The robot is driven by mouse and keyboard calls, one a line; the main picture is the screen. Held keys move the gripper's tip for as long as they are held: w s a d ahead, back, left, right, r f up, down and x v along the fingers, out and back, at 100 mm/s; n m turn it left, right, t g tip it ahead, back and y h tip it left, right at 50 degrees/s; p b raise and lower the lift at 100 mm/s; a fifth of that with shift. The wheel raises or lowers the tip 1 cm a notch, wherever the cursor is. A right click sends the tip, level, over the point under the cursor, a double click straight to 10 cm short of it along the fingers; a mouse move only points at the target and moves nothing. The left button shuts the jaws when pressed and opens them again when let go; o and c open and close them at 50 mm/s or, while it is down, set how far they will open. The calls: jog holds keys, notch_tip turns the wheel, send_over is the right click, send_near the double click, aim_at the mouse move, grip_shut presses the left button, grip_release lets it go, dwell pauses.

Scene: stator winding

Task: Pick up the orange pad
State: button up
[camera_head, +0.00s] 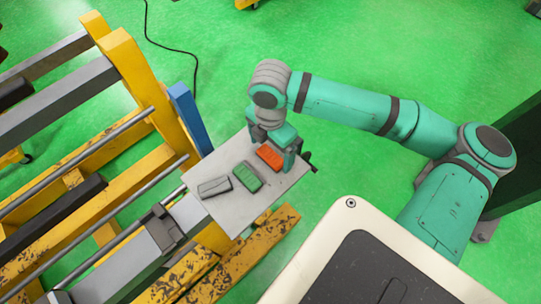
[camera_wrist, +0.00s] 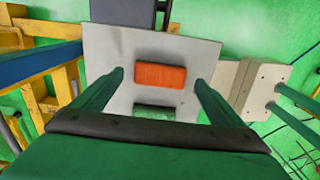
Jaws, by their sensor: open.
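The orange pad (camera_head: 269,156) lies on a light grey plate (camera_head: 232,212), the rightmost of three pads in the head view. In the wrist view the orange pad (camera_wrist: 160,76) lies ahead of and between my two fingers, with bare plate visible on either side of it. My gripper (camera_wrist: 160,80) is open and empty. In the head view my gripper (camera_head: 285,148) is over the right end of the plate, at the orange pad; whether the fingers touch the plate cannot be told.
A green pad (camera_head: 247,177) and a grey pad (camera_head: 214,187) lie left of the orange pad on the plate. A yellow frame with metal rails (camera_head: 130,65) stands at the left, with a blue post (camera_head: 189,116) beside the plate.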

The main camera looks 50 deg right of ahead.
jog(key=shift+f, duration=0.95)
jog(key=c, duration=1.2)
jog(key=shift+o, duration=0.2)
